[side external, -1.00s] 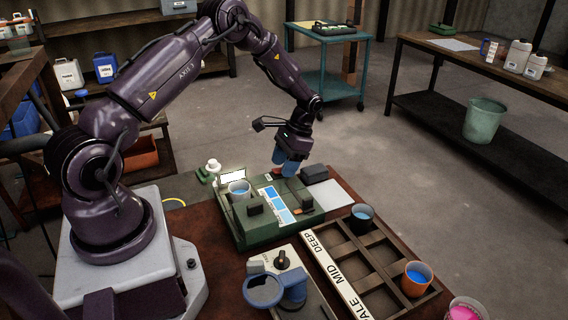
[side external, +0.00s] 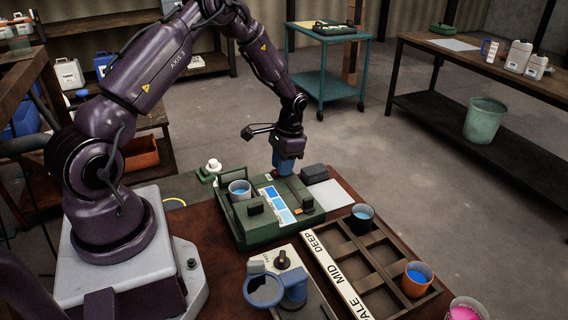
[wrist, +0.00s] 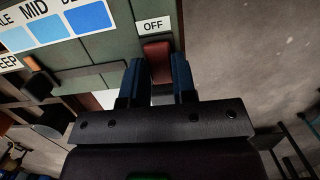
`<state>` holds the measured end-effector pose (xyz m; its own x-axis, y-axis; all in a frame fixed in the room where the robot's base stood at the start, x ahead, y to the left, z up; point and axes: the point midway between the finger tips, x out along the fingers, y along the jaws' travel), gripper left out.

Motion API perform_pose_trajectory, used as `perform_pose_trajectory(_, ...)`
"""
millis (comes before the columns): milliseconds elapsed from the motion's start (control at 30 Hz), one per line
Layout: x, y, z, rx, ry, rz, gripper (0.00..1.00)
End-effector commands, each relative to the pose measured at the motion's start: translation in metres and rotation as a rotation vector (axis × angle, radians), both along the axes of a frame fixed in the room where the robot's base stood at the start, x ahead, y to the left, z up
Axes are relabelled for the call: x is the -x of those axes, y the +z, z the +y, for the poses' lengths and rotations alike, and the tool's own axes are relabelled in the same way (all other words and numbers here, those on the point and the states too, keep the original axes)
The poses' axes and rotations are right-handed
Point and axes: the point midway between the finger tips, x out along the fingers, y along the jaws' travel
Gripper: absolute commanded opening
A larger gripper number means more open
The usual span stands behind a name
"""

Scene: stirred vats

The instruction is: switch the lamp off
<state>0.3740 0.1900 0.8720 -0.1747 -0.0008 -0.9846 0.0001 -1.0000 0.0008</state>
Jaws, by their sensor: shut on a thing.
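The green box (side external: 262,232) stands on the brown table, with a cup of blue liquid (side external: 240,188) at its left. The lamp panel (side external: 232,176) behind that cup looks dark. In the wrist view a red switch (wrist: 157,62) sits beside an OFF label (wrist: 153,25). My gripper (wrist: 154,75) has its blue fingers on either side of the red switch and is shut on it. In the side view my gripper (side external: 283,166) points down at the far end of the box and hides the switch.
Blue shade swatches (side external: 277,204) lie on the box. A dark block (side external: 315,172) and grey plate (side external: 328,196) are to the right. A divided tray (side external: 350,258) holds two cups. A device with a blue ring (side external: 264,290) stands in front.

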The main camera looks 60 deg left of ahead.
Motion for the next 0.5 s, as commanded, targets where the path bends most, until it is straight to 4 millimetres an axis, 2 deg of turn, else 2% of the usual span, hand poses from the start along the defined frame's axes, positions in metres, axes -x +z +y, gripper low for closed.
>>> perform_pose_trajectory(200,0.0038,0.0004,0.0003,0.000,0.000,-0.127,0.02)
perform_pose_trajectory(500,0.0036,0.0004,0.0001,-0.001,0.000,-0.149,0.02)
